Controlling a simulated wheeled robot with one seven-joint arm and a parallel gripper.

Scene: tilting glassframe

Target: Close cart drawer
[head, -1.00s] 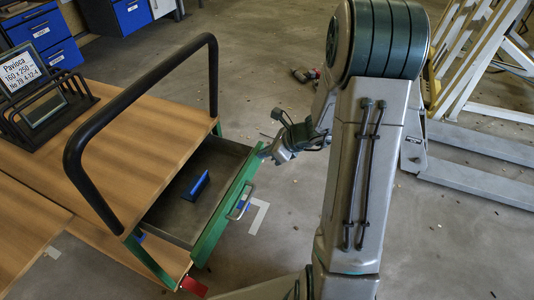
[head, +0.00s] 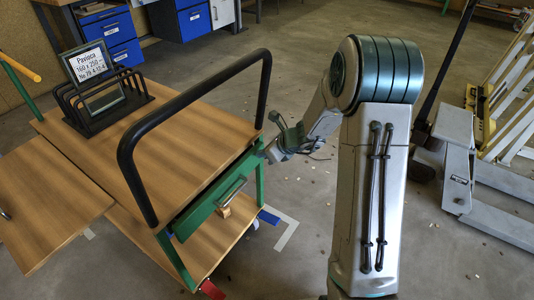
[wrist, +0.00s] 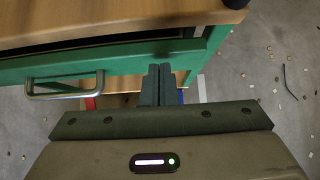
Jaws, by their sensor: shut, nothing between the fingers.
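The cart (head: 160,140) has a wooden top and a black push bar. Its green-fronted drawer (head: 208,200) sits in under the cart top, and the inside of the drawer is not visible in the head view. In the wrist view the green drawer front (wrist: 120,62) has a narrow dark gap above it, below the wooden edge. The metal drawer handle (wrist: 65,92) is left of my gripper. My gripper (wrist: 158,72) is shut and empty, its fingertips at the drawer front, seemingly touching it. In the head view my gripper (head: 268,154) is at the far end of the drawer front.
A black rack with a sign (head: 92,65) stands on the cart top. A lower wooden shelf (head: 175,265) is under the drawer. Blue drawer cabinets (head: 115,35) are at the back. A grey and yellow frame (head: 485,150) stands right of my arm. The floor between is mostly clear.

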